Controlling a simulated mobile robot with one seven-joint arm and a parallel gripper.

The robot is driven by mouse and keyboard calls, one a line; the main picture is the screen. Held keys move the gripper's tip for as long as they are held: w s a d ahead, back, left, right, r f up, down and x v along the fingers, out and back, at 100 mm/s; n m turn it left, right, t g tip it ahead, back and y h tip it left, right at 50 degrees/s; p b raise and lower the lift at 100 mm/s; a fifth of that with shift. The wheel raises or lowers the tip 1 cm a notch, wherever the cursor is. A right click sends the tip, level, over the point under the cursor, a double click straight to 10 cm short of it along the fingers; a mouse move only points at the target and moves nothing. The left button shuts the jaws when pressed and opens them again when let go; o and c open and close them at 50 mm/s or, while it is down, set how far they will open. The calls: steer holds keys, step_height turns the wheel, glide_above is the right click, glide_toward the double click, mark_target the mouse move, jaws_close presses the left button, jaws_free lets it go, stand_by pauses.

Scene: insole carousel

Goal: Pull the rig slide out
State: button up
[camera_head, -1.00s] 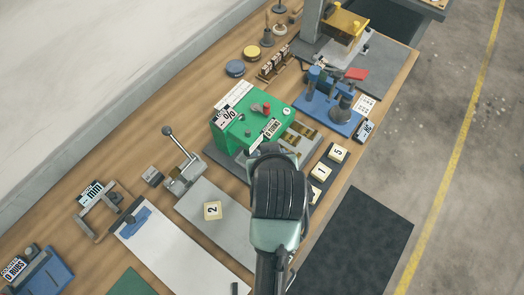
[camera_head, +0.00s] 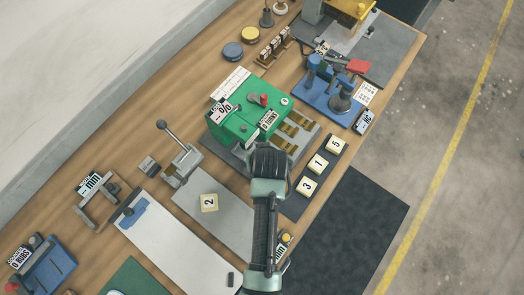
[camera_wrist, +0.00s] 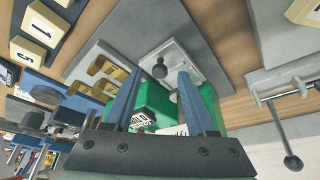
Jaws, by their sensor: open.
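The green rig box (camera_head: 240,122) stands on a grey base in the head view, with a red knob on top and a "0 TURNS" display. In the wrist view a light grey plate (camera_wrist: 195,62) carries a dark round knob (camera_wrist: 160,68); it looks like the rig slide and sits beside the green box (camera_wrist: 152,100). My gripper (camera_wrist: 156,76) is open, its two blue fingers on either side of the knob in the picture. I cannot tell whether they touch it or how deep they reach. In the head view my arm hides the fingers and the knob.
Number tiles (camera_head: 318,163) lie on a dark strip right of my arm; the "2" tile (camera_head: 209,202) lies on a grey mat. A lever fixture (camera_head: 180,165) stands left of the rig. A blue fixture (camera_head: 335,92) stands behind right. A dark floor mat (camera_head: 350,240) lies beyond the bench edge.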

steer(key=shift+w+f, duration=0.25)
steer(key=shift+f, duration=0.35)
steer(key=shift+c, duration=0.2)
jaws_close()
stand_by(1.0)
